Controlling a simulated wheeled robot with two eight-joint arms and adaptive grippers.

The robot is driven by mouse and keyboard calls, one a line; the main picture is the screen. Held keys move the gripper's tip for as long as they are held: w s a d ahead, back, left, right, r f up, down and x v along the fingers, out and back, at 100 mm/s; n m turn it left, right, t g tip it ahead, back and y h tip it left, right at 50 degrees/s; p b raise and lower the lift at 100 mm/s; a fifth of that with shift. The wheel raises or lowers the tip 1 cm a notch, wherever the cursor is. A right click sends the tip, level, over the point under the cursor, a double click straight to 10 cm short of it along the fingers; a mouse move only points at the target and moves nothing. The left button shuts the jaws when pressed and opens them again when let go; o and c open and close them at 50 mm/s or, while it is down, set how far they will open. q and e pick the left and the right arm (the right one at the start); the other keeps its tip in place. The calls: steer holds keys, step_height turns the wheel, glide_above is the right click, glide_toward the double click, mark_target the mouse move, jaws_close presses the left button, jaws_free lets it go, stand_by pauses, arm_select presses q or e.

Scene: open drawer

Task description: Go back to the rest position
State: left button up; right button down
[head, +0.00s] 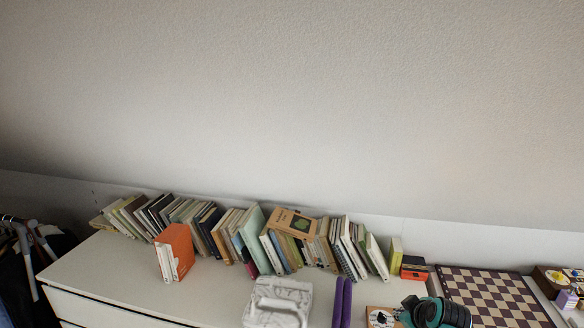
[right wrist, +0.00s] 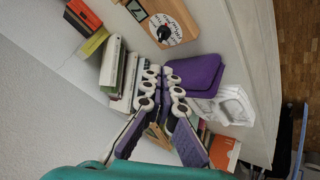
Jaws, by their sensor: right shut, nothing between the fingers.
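My right gripper shows in the right wrist view (right wrist: 162,76), with purple pads and white and black joints. Its fingers are closed together with nothing between them. It is above the cabinet top, in front of a purple object (right wrist: 196,75). In the head view a teal and black part of my right arm (head: 436,313) shows at the bottom right. The fingertips cannot be made out there. My left gripper is in neither view. The white cabinet (head: 100,268) stands along the wall, and whether a drawer is open cannot be seen.
A row of books (head: 200,217) lines the wall. A chessboard (head: 490,297) lies at right. Dark clothes (head: 25,260) hang at left.

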steer(key=s+a+m, duration=0.2)
steer(key=s+a, duration=0.2)
steer(key=s, duration=0.3)
steer(key=s+a+m, duration=0.2)
steer(key=s+a, duration=0.2)
steer(key=s, duration=0.3)
steer(key=s+a+m+g, duration=0.1)
steer(key=s+a, duration=0.3)
steer(key=s, duration=0.4)
steer(key=shift+a+r+m, duration=0.3)
steer(key=shift+r+m, duration=0.05)
steer(key=shift+m, duration=0.25)
steer(key=shift+w, duration=0.1)
